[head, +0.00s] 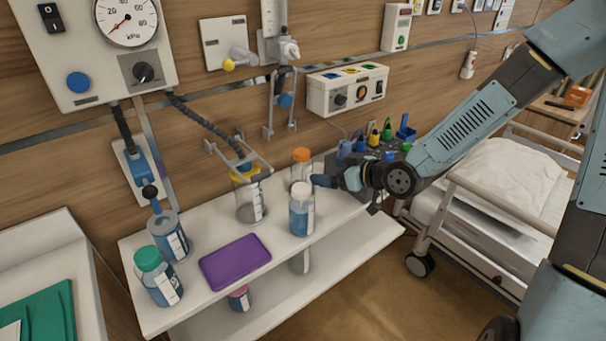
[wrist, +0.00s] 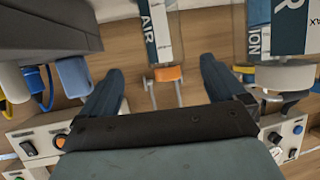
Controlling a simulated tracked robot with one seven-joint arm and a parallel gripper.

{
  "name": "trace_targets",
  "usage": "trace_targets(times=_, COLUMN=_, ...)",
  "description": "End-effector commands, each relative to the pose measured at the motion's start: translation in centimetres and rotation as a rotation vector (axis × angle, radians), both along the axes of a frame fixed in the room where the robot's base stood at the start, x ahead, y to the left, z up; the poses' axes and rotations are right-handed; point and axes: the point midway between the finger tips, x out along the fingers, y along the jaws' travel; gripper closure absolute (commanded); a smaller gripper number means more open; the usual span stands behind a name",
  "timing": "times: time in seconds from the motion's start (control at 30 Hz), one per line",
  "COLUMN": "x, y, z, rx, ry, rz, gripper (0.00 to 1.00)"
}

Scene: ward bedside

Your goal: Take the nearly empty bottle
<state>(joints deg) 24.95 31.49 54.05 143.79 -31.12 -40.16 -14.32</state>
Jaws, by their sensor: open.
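An orange-capped clear bottle (head: 301,170) stands upright at the back of the white shelf unit's right end. Its upper body looks empty. Its lower part is hidden behind a white-capped bottle (head: 302,216) holding blue liquid, so I cannot see its level. A green-capped bottle (head: 158,277) stands at the front left. My gripper (head: 318,181) is just right of the orange-capped bottle, at about its body height. In the wrist view its fingers (wrist: 161,70) are spread apart, with no bottle clearly held between them.
A yellow-lidded jar (head: 248,200), a grey-topped bottle (head: 169,238) and a purple pad (head: 235,261) are on the shelf unit's top (head: 207,312). A pink-capped bottle (head: 240,299) stands on the lower shelf. The bed (head: 510,190) is at right, wall fittings (head: 345,90) behind.

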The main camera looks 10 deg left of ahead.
Motion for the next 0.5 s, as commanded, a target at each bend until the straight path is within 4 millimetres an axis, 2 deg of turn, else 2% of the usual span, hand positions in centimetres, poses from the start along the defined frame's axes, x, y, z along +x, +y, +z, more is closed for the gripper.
trace_targets(times=0.3, x=1.7, y=3.3, z=-1.5, rx=0.001, ry=0.001, rz=0.003, gripper=0.03)
trace_targets(times=0.5, x=2.4, y=4.4, z=-2.1, rx=0.0, ry=0.0, rz=0.0, gripper=0.03)
